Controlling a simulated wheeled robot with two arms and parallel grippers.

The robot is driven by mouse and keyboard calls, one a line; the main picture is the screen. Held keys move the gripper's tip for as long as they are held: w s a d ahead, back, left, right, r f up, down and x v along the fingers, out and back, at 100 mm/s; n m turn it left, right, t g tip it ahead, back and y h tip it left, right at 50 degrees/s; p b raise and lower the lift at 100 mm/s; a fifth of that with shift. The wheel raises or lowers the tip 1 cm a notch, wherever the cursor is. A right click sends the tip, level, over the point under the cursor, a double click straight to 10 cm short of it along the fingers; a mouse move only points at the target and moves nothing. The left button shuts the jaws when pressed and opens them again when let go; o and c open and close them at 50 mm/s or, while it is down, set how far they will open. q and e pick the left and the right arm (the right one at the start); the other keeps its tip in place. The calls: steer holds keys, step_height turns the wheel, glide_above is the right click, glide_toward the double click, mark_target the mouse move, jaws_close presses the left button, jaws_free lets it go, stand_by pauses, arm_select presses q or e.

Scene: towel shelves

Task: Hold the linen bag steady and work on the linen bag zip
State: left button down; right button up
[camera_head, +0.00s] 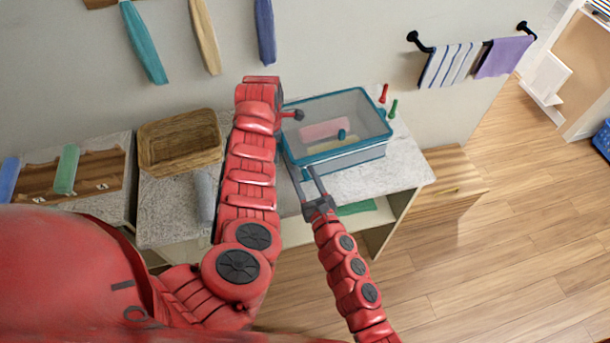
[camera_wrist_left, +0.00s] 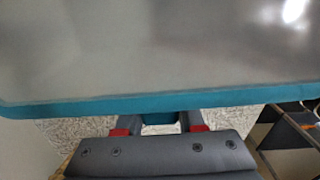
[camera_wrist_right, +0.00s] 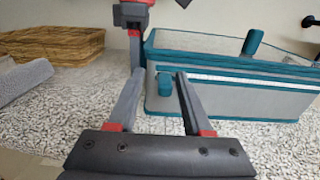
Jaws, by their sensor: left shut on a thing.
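The linen bag (camera_head: 375,152) is a grey box with teal edges and a see-through top, standing on the speckled counter. A pale zip strip (camera_wrist_right: 225,77) runs along its side. A small teal tab (camera_wrist_right: 164,83) at its near corner appears between the fingertips of my right gripper (camera_wrist_right: 158,76); contact is unclear. That gripper is open, just in front of the bag's left corner in the head view (camera_head: 306,170). My left gripper (camera_head: 296,115), at the bag's left side, is shut on a teal tab (camera_wrist_left: 158,117) by the bag's edge, its fingers partly hidden.
A wicker basket (camera_head: 180,142) and a rolled grey towel (camera_head: 204,197) lie left of my left arm. Red (camera_head: 383,93) and green (camera_head: 393,108) pegs stand behind the bag's right end. A wall rail (camera_head: 480,44) holds towels. Open floor lies at right.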

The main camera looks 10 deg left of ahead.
steer(key=shift+d, duration=0.1)
steer(key=v, duration=1.1)
steer(key=shift+s+d, duration=0.2)
steer(key=shift+s, duration=0.15)
arm_select(q)
steer(key=shift+c, duration=2.2)
jaws_free()
